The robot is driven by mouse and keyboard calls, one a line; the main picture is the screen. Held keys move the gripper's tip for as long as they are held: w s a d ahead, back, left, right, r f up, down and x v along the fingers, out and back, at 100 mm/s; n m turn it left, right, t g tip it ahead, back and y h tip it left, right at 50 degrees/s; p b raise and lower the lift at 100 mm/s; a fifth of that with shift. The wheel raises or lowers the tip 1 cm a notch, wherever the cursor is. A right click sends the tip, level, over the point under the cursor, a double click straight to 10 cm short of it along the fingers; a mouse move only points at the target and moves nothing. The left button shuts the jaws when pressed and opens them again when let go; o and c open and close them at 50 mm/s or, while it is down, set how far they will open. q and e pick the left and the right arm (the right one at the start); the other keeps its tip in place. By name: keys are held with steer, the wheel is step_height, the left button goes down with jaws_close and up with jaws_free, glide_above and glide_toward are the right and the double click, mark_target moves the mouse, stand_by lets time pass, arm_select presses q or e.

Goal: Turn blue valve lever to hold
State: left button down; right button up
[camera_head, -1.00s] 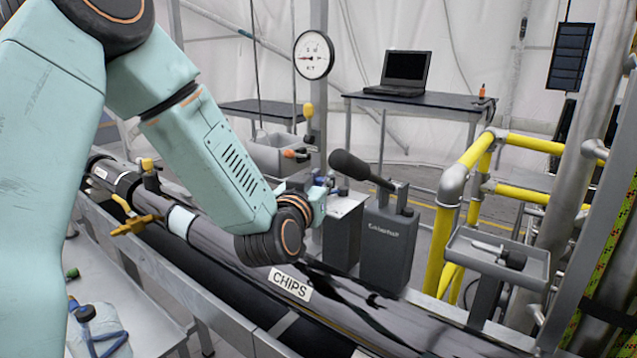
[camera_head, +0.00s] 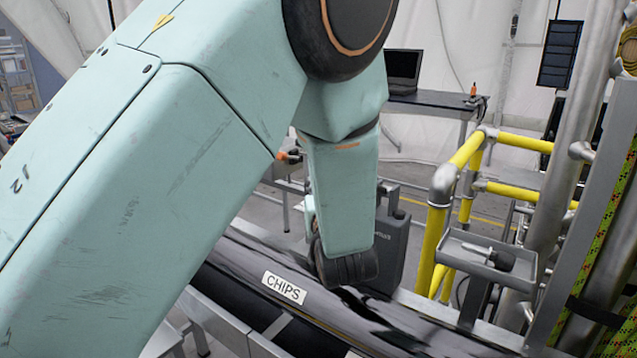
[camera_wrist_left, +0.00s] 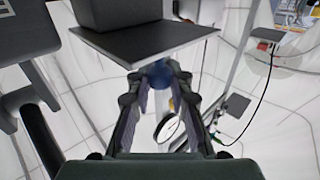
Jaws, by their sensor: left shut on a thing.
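In the left wrist view a blue part (camera_wrist_left: 158,74), which looks like the valve lever, shows between the fingertips under a dark flat plate (camera_wrist_left: 145,40). The two fingers of my left gripper (camera_wrist_left: 160,82) reach to it from both sides, and the gripper is shut on it. Only a small piece of the blue part shows, so its angle cannot be told. In the head view my left arm covers the gripper and the lever. My right gripper is not in view.
A grey box (camera_head: 390,240) stands just behind the wrist. An orange handle (camera_head: 290,157) shows beside the forearm. Yellow railings (camera_head: 432,250) and a small grey tray (camera_head: 490,258) stand to the right.

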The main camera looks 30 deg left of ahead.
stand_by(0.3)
arm_select(q)
steer(key=c, duration=1.2)
jaws_free()
